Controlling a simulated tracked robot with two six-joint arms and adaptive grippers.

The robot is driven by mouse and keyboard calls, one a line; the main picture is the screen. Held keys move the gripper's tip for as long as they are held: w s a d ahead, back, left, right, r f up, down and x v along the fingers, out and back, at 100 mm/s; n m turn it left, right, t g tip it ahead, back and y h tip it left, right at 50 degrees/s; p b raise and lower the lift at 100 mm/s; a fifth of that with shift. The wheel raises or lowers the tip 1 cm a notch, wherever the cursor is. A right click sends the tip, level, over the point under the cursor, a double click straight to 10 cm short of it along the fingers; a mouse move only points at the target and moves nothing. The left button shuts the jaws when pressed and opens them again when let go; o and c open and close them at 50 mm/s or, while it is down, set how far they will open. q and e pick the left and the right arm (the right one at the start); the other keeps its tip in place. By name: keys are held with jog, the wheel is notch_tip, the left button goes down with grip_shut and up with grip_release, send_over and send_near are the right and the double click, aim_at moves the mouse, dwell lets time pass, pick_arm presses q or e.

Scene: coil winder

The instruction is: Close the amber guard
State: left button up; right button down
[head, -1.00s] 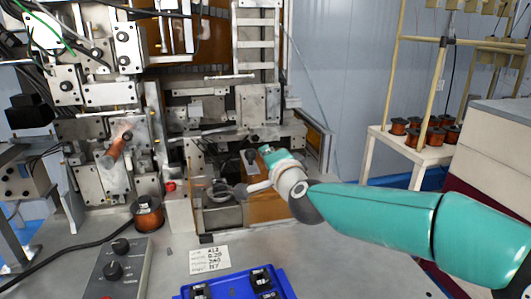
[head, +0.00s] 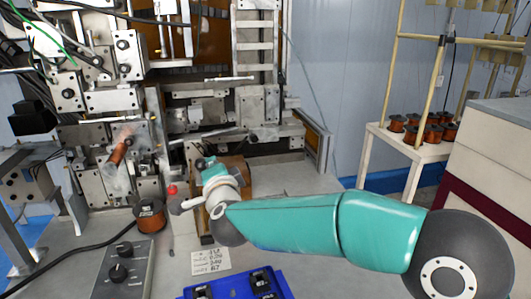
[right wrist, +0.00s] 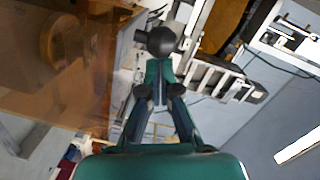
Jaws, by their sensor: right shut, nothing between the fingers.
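The amber guard (head: 238,175) is a brown, see-through panel at the front of the machine, right of the copper spool. My right wrist and arm cover part of it, so I cannot tell whether it is fully shut. In the right wrist view, a large amber see-through panel (right wrist: 45,60) fills the left side. My right gripper (head: 200,163) is close against the guard in the head view; I cannot make out the contact. In the right wrist view the gripper (right wrist: 160,45) is shut and empty, with the panel to its left. My left gripper is not in view.
A copper spool (head: 150,214) and a grey control box (head: 122,270) stand to the left. A written card (head: 210,261) and a blue tray (head: 233,284) lie in front. A white table (head: 400,150) with several spools stands at the right.

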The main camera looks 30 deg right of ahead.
jog(key=shift+w+a, duration=0.15)
jog(key=shift+a, duration=0.6)
jog(key=shift+f, duration=0.1)
jog(key=d, duration=0.1)
jog(key=s+d+r, duration=0.1)
jog(key=d, duration=0.2)
jog(key=shift+s+d+r, duration=0.1)
jog(key=shift+s+r, duration=0.1)
jog(key=shift+s, duration=0.1)
jog(key=s+a+b, duration=0.1)
jog(key=s+a, duration=0.1)
jog(key=s, duration=0.7)
jog(key=shift+s+r+b, duration=0.35)
jog(key=shift+s+b, duration=0.05)
